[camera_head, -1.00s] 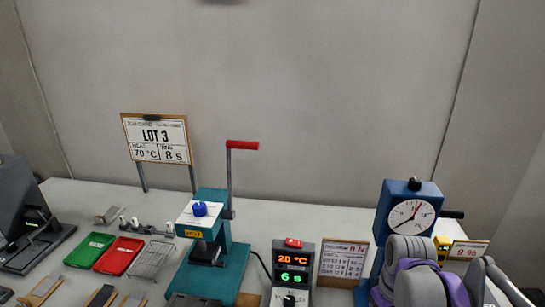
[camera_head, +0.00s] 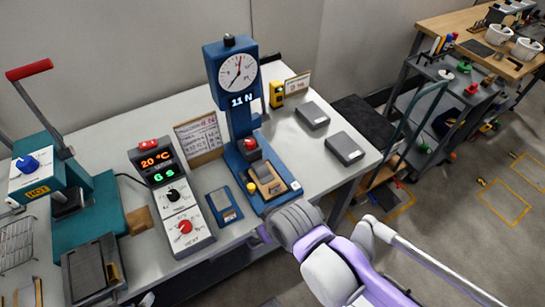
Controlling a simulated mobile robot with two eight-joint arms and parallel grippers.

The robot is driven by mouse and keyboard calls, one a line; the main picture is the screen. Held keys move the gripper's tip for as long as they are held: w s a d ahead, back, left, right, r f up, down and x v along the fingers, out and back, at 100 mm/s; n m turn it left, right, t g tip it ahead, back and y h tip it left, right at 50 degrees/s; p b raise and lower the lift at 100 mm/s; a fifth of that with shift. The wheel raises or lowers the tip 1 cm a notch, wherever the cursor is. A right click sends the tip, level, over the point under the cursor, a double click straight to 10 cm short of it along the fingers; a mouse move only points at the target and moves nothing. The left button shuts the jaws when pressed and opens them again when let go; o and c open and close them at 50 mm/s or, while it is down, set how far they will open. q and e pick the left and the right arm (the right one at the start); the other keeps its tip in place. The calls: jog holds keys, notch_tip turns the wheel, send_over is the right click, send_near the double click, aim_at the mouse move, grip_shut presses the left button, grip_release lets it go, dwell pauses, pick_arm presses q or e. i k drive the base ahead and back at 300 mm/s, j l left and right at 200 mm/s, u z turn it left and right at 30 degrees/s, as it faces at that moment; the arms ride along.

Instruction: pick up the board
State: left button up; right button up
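I cannot tell for sure which thing is the board. A small tan and grey flat piece (camera_head: 266,179) lies on the base of the blue press with the dial (camera_head: 238,72). A dark blue flat block with a grey top (camera_head: 224,203) lies just left of that base. A dark grey plate (camera_head: 93,270) lies at the front of the teal hot press (camera_head: 85,215). My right arm, grey, white and purple, comes in at the lower right, in front of the table edge. I make out no fingers on it. My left gripper is out of view.
A controller (camera_head: 172,205) reading 20 °C and 6 s stands between the presses. Two grey flat boxes (camera_head: 313,115) (camera_head: 345,148) lie on the right of the table. A cart (camera_head: 450,95) and a wooden bench (camera_head: 475,45) stand beyond open floor at the right.

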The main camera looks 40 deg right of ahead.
aim_at(267, 179)
jog(key=z, duration=1.15)
